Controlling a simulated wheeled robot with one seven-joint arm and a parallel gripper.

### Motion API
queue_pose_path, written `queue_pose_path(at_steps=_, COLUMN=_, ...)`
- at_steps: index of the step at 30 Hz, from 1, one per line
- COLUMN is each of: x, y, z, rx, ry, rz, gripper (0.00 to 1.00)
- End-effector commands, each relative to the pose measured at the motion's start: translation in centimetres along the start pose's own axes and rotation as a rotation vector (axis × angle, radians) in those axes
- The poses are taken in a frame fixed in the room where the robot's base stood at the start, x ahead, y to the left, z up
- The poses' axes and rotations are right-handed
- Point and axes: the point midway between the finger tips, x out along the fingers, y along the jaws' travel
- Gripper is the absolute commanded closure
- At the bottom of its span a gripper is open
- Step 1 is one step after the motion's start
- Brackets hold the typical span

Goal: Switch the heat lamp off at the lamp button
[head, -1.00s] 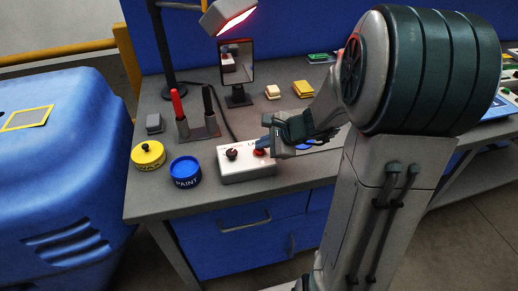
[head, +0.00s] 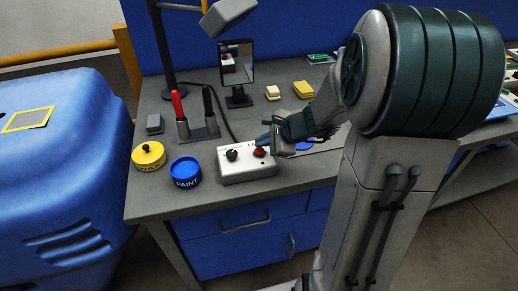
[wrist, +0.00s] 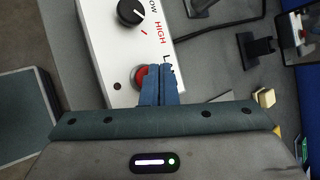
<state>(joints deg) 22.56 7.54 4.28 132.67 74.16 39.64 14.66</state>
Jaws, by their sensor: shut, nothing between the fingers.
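The heat lamp (head: 228,14) hangs over the back of the bench, and no red glow shows under its head. The white control box (head: 248,172) stands near the bench's front edge, with a black knob (head: 232,155) on the left and the red lamp button (head: 260,152) on the right. My gripper (head: 263,139) is shut and empty, its blue fingertips just above the button. In the wrist view the shut fingers (wrist: 160,85) cover part of the red button (wrist: 137,76); the knob (wrist: 130,12) points near "LOW" and "HIGH".
A blue paint tub (head: 186,172) and a yellow wax tub (head: 148,157) stand left of the box. Behind them is a holder (head: 198,134) with red and black tools. A small mirror or screen (head: 236,65) and yellow blocks (head: 303,89) stand farther back.

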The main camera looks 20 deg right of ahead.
Motion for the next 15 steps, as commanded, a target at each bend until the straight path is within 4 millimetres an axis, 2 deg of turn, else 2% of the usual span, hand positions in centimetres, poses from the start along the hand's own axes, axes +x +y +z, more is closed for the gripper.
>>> queue_pose_path(at_steps=15, x=-3.5, y=-2.5, z=2.5, rx=-0.002, ry=0.000, rz=-0.001, gripper=1.00)
